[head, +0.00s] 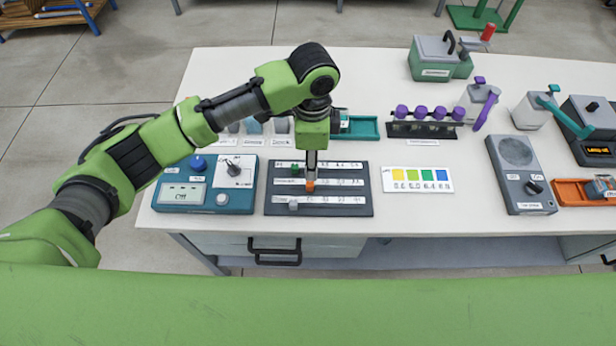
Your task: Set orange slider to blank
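The slider panel (354,209) is a dark board with three white scale strips, lying on the white table. The orange slider (310,186) is on the middle strip, left of its centre. A green slider (295,169) is on the top strip and a grey slider (293,206) on the bottom strip. My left gripper (311,178) points straight down over the middle strip, its tip at the orange slider. I cannot tell whether it touches or grips the slider, as the fingers look narrow and close together. The scale labels are too small to read surely. My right gripper is not in view.
A teal meter box (205,205) stands close left of the panel. A colour chart (418,180) lies to the right, with a grey speaker-like box (520,175) beyond. Behind are a rack of purple-capped vials (421,124) and a green tray (361,128). Bare table lies right of the panel.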

